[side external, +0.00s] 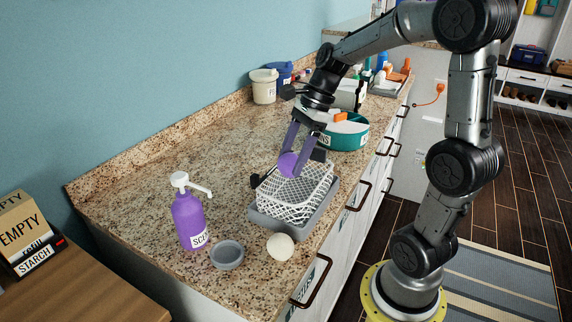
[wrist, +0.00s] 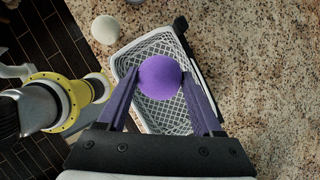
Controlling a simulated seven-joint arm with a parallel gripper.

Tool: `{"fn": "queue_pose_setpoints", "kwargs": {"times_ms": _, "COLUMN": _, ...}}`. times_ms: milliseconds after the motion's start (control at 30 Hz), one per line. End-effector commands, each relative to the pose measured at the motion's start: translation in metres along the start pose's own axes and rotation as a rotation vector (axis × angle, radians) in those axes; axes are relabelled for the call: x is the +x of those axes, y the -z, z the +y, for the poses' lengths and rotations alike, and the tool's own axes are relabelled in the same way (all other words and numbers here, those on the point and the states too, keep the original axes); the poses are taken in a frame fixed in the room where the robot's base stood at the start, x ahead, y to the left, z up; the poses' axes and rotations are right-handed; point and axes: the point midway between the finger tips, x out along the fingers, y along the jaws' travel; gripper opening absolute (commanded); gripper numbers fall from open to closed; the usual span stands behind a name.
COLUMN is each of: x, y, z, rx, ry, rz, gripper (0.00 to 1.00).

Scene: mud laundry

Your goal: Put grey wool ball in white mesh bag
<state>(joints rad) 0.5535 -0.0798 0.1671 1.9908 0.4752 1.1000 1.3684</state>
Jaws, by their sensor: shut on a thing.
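My gripper (wrist: 160,82) is shut on a purple ball (wrist: 160,77), which also shows in the side external view (side external: 288,164). The ball looks purple, not grey. It is held over the white mesh bag (side external: 296,205), an open basket-like mesh; in the wrist view the mesh (wrist: 172,113) surrounds the ball on most sides. I cannot tell exactly how far the ball is above its rim. A cream-white ball (side external: 280,246) lies on the counter in front of the bag, and shows in the wrist view (wrist: 104,29). No grey ball is seen.
The mesh stands in a grey tray (side external: 290,232) on the speckled counter (side external: 150,185). A purple pump bottle (side external: 190,218) and a small grey bowl (side external: 227,255) stand to the left. A teal round container (side external: 346,136) stands behind. The counter's middle left is clear.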

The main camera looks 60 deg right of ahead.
Motion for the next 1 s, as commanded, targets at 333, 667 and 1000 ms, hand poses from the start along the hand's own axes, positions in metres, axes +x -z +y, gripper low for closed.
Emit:
{"fn": "queue_pose_setpoints", "kwargs": {"times_ms": 333, "x": 0.015, "y": 0.011, "z": -0.001, "rx": 0.018, "ry": 0.004, "rz": -0.001, "gripper": 0.05}}
{"fn": "queue_pose_setpoints", "kwargs": {"times_ms": 667, "x": 0.042, "y": 0.023, "z": -0.001, "rx": 0.017, "ry": 0.004, "rz": -0.001, "gripper": 0.05}}
{"fn": "queue_pose_setpoints", "kwargs": {"times_ms": 1000, "x": 0.069, "y": 0.036, "z": -0.001, "rx": 0.017, "ry": 0.004, "rz": 0.000, "gripper": 0.05}}
